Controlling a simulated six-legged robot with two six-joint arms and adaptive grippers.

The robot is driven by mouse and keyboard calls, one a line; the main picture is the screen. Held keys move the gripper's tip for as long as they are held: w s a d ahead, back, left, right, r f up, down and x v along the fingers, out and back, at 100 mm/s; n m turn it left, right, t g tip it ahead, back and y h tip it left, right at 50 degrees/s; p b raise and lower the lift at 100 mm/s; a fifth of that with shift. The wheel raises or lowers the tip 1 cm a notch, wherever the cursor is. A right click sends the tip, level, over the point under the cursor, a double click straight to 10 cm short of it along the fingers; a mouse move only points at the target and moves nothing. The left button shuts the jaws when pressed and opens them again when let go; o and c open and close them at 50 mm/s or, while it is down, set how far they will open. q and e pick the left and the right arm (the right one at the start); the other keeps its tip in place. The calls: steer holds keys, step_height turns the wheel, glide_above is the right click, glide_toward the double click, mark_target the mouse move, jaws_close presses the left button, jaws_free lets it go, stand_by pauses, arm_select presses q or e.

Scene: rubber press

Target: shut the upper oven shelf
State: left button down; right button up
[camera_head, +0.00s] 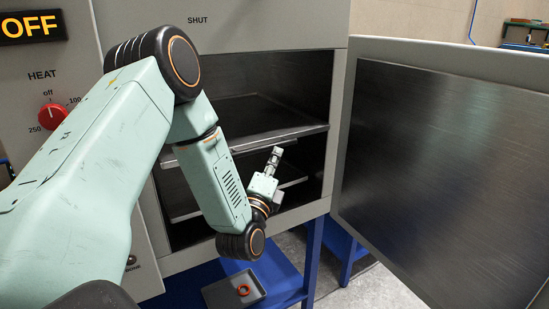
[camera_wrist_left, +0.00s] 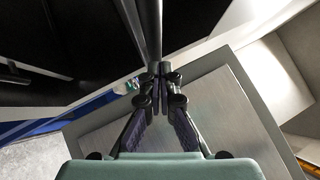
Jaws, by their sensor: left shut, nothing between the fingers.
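The oven (camera_head: 215,30) is open. Its upper shelf (camera_head: 255,137) is a flat grey plate whose front edge spans the opening, seemingly at about the front of the cavity; how far it sticks out is hard to tell. A lower shelf (camera_head: 185,212) shows below, partly hidden by my left arm. My left gripper (camera_head: 275,155) is shut and empty, pointing up just below the upper shelf's front edge in the head view. In the left wrist view the closed fingertips (camera_wrist_left: 163,72) are close to the end of a dark edge; I cannot tell whether they touch it. My right gripper is not in view.
The oven door (camera_head: 440,165) stands wide open at the right. A grey tray (camera_head: 222,294) with an orange-red ring (camera_head: 243,290) lies below the oven on a blue surface. A red heat knob (camera_head: 52,114) is on the left panel, under a lit OFF display (camera_head: 30,27).

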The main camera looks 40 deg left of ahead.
mark_target(258, 144)
arm_select(q)
steer(key=w+a+p, duration=0.1)
steer(key=a, duration=0.1)
steer(key=w+a+p, duration=0.1)
steer(key=a, duration=0.2)
steer(key=w+a+p, duration=0.1)
steer(key=a+p, duration=0.1)
steer(key=a, duration=0.1)
steer(key=shift+w, duration=0.15)
steer(key=shift+w+a+f, duration=0.1)
steer(key=shift+w+a, duration=0.25)
steer(key=shift+a, duration=0.2)
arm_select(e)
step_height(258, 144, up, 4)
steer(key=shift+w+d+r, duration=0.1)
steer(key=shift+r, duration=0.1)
arm_select(q)
steer(key=shift+a, duration=0.1)
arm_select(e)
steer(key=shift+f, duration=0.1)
